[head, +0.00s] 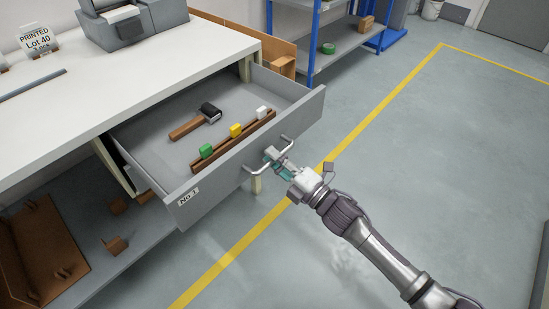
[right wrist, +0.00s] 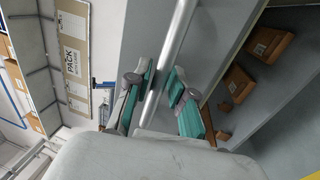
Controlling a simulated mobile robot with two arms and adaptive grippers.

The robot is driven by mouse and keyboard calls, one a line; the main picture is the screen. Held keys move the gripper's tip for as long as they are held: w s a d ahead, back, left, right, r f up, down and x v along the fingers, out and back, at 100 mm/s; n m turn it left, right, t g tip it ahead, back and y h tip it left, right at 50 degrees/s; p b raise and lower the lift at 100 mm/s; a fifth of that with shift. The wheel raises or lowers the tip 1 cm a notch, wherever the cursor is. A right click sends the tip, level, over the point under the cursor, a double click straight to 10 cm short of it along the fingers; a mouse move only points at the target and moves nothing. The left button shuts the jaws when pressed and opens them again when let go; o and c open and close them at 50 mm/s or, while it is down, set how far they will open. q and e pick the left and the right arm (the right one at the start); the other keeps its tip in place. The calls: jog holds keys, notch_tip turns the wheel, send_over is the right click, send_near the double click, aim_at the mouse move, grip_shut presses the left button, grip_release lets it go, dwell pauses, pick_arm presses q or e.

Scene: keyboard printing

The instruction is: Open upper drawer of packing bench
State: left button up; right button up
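The upper drawer (head: 240,160) of the packing bench (head: 150,80) is pulled far out, its inside showing in the head view. Its grey front carries a "No 1" label and a bar handle (head: 258,172). My right gripper (head: 273,158) is at the handle. In the right wrist view, the teal-padded fingers (right wrist: 164,84) lie on both sides of the handle bar (right wrist: 178,35) and appear closed on it. My left gripper is in neither view.
The drawer holds a brown-handled tool (head: 195,123) and a brown rack (head: 235,140) with green, yellow and white pieces. A lower shelf (head: 110,260) holds brown items. A blue-framed shelf (head: 345,55) stands behind.

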jog(key=shift+o, duration=0.7)
jog(key=v, duration=1.2)
